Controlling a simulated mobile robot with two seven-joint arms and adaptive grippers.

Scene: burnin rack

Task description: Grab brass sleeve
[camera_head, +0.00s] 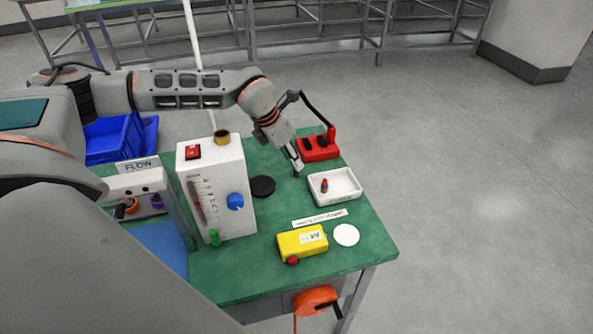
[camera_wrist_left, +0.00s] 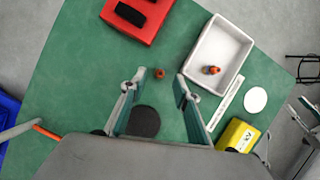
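My left gripper (camera_head: 297,168) is over the green table between the black disc and the white tray. In the left wrist view the left gripper (camera_wrist_left: 160,76) is open, with nothing between its fingers. A small orange-brown round piece (camera_wrist_left: 160,73) lies on the table below the gap between the fingertips; the gripper hides it in the head view. A brass-coloured ring-like piece (camera_head: 221,137) sits on top of the white box with a gauge. I cannot tell for certain which is the brass sleeve.
The white tray (camera_head: 313,190) holds a small red and brass-coloured part (camera_head: 324,185). A red block (camera_head: 318,148), black disc (camera_head: 262,187), yellow box (camera_head: 302,242) and white disc (camera_head: 346,235) are on the table. The white box (camera_head: 230,170) stands left of the gripper.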

